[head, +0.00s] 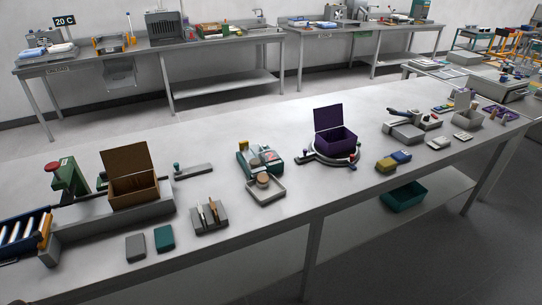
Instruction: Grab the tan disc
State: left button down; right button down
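What looks like the tan disc (264,179) is small and round, near the middle of the long steel workbench. It lies at the back of a shallow light grey tray (266,192), against the front of a teal and grey device (258,160). It is too small to tell whether it is one disc or a short stack. Neither of my grippers shows in the head view.
Left of the tray stands a grey holder (209,217) with upright pieces. A purple open box (335,140) sits on a round base behind right. A brown open box (131,183) stands at left. Grey (136,247) and teal (165,238) blocks lie near the front edge.

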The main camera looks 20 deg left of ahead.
aim_at(263, 178)
jog(key=l+u, duration=0.2)
jog(key=u, duration=0.15)
jog(key=l+u, duration=0.55)
jog(key=u, duration=0.15)
jog(key=i, duration=0.1)
